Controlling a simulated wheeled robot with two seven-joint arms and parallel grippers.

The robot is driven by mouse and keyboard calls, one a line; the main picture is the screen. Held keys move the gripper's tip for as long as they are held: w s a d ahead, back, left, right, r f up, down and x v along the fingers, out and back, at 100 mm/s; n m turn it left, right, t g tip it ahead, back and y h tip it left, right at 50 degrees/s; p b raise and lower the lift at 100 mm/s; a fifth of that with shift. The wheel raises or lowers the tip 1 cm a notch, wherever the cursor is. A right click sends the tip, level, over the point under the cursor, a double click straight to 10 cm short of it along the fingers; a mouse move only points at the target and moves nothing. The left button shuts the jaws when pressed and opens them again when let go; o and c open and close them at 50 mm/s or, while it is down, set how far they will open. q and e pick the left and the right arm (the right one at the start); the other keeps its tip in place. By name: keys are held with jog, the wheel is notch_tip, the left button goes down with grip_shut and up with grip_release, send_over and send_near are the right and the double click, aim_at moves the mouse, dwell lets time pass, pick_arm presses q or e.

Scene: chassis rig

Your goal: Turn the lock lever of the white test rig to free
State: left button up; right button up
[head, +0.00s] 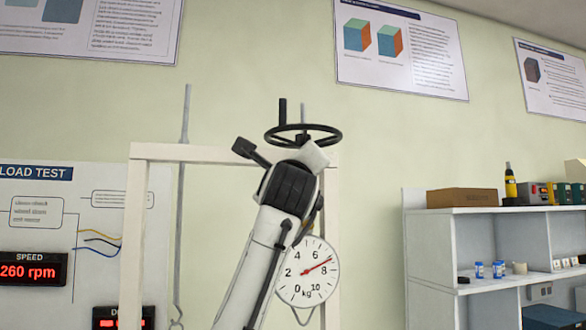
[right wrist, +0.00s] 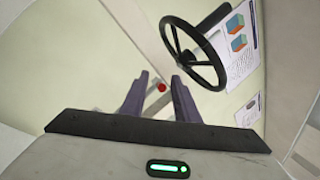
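The white test rig's frame (head: 136,235) stands upright in the head view, with a black handwheel (head: 338,137) at its top. The handwheel also shows in the right wrist view (right wrist: 187,59). In that view a small red knob (right wrist: 162,87) lies between the finger ends of my right gripper (right wrist: 160,78), near a pale grey bar; it may be the lock lever's end. The fingers are apart, with a gap visible on both sides of the knob. In the head view my raised arm covers the rig's middle and hides the knob and fingertips. My left gripper is out of view.
A round dial scale (head: 318,272) hangs beside my arm. A thin grey rod (head: 183,170) with a hook hangs left of it. A display board (head: 35,225) stands left, and a shelf unit (head: 440,250) with boxes and small jars stands right.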

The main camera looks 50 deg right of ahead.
jog(key=b+v, duration=0.2)
jog(key=v, duration=0.8)
jog(key=shift+a, duration=0.15)
jog(key=shift+f, duration=0.1)
dwell(0.4)
